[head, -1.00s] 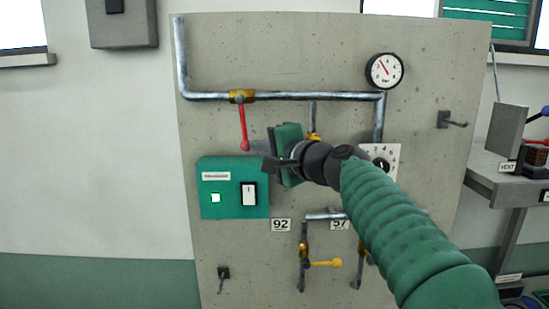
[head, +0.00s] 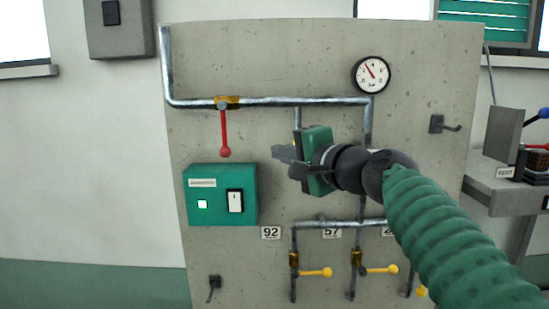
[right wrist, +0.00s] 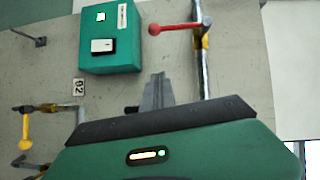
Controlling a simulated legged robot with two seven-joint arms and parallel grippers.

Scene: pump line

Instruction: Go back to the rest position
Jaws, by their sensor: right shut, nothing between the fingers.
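My right gripper (head: 284,161) is shut and empty. It hangs in front of the concrete panel (head: 400,50), to the right of the green switch box (head: 222,208). In the right wrist view its closed fingers (right wrist: 157,92) point at the panel below the red-handled valve and touch nothing I can make out. The red lever (head: 224,135) hangs down from the brass valve on the upper pipe. The switch box has a lit lamp (head: 202,204) and a white rocker (head: 235,201). It also shows in the right wrist view (right wrist: 112,62). My left gripper is not in view.
A gauge (head: 371,75) sits at the panel's upper right. Yellow-handled valves (head: 316,272) are on the lower pipes, under number plates (head: 271,232). A hook (head: 440,125) juts out at right, near a shelf (head: 505,195).

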